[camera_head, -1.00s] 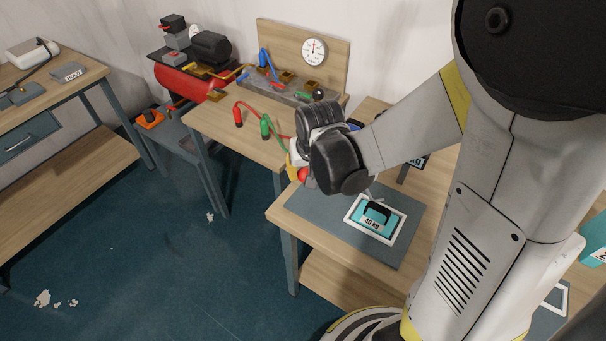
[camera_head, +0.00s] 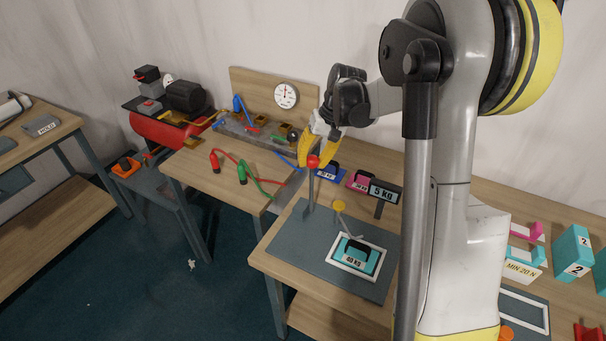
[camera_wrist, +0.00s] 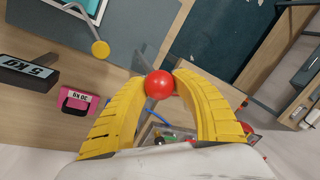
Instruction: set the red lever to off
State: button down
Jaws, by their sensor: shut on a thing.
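A red ball knob (camera_head: 312,162) tops an upright grey rod at the left part of a grey mat. My gripper (camera_head: 312,156) has its yellow fingers closed on this knob; in the wrist view the red knob (camera_wrist: 159,84) sits between the fingertips (camera_wrist: 160,80). Part of the rod is hidden behind the knob there. A small red handle (camera_head: 252,129) also shows on the grey valve block on the table behind, near a blue handle (camera_head: 237,103). I cannot read any on or off mark.
Red and green hoses lie on the left table.

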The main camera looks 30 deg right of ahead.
jog(key=shift+w+d, duration=0.6)
jog(key=shift+d, duration=0.2)
jog(key=shift+w+d, duration=0.6)
jog(key=shift+d, duration=0.25)
jog(key=c, duration=1.1)
grip_release()
jog(key=shift+w, duration=0.1)
jog(key=shift+o, duration=0.6)
jog(key=shift+w+d+f, duration=0.2)
jog(key=shift+d+f, duration=0.05)
jog(key=v, duration=1.2)
jog(key=shift+s+a+r, duration=0.15)
jog(key=shift+a, duration=0.05)
